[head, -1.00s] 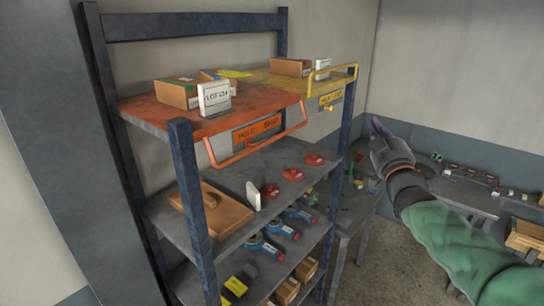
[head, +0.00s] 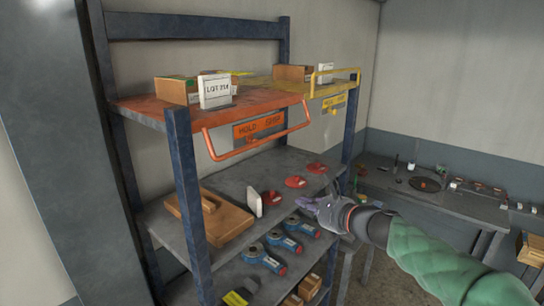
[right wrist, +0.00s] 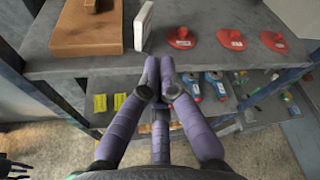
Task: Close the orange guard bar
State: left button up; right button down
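The orange guard bar (head: 262,145) hangs low in front of the orange top shelf section (head: 140,108), around its sign plate reading HOLD (head: 258,127). My right gripper (head: 312,203) is in front of the shelf rack, below and to the right of the bar and apart from it. In the right wrist view, its purple fingers (right wrist: 159,68) meet at the tips with nothing seen between them. The bar does not show in the right wrist view.
A yellow guard bar (head: 335,72) stands raised at the yellow section. A box and a LOT card (head: 215,91) stand on the orange section. The shelf below holds a wooden block (head: 210,217), a white card (head: 254,200) and red discs (head: 295,182). Blue rack posts (head: 187,190) stand at the front.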

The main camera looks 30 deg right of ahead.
jog(key=w+a+r+m+t+y, duration=0.2)
jog(key=a+r+m, duration=0.1)
jog(key=r, duration=0.4)
jog(key=w+a+r+m+t+y, duration=0.3)
jog(key=a+r, duration=0.1)
jog(key=r, duration=0.3)
jog(key=shift+w+r+p, duration=0.2)
jog(key=shift+r+p, duration=0.2)
